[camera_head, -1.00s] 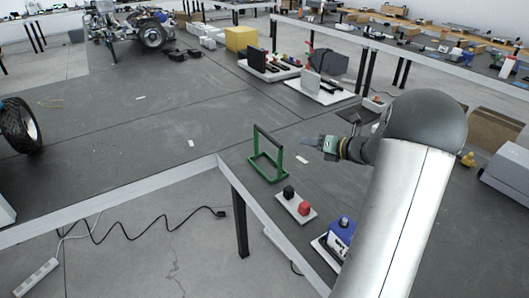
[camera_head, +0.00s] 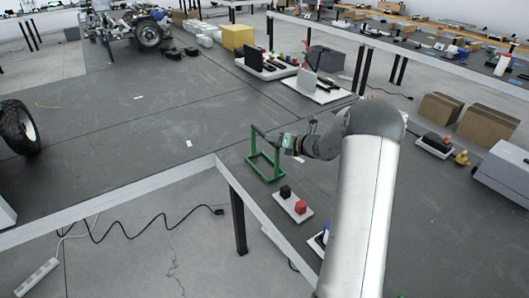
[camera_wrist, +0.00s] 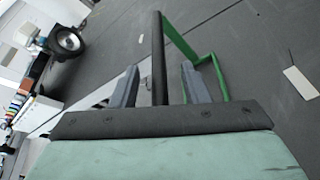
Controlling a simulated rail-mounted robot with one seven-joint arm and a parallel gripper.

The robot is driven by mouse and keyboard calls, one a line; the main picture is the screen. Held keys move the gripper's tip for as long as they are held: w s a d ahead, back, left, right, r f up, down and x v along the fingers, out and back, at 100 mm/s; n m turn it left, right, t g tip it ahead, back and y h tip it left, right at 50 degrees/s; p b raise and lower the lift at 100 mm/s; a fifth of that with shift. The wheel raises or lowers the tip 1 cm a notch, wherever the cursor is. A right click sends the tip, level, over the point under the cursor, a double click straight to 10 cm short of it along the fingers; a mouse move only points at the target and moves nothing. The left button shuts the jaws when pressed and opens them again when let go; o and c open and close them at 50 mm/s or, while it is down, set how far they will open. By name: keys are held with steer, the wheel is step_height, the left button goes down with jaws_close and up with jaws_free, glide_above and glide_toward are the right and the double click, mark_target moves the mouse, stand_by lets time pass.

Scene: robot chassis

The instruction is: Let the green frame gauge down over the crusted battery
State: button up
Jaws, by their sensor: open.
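The green frame gauge (camera_head: 258,173) stands upright on the dark bench top near its front edge, with a black bar across its top. It also shows in the wrist view (camera_wrist: 190,45). My gripper (camera_head: 272,141) is at the black bar. In the wrist view my gripper (camera_wrist: 160,70) is open, with the bar (camera_wrist: 157,50) between its two fingers and a gap on each side.
A white plate (camera_head: 292,206) with a black block (camera_head: 285,191) and a red block (camera_head: 300,207) lies just in front of the gauge. Trays with black parts stand further back. A wheel (camera_head: 18,127) stands at far left.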

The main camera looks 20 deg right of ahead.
steer(key=x, duration=0.3)
steer(key=shift+a, duration=0.15)
jaws_close()
steer(key=shift+r, duration=0.1)
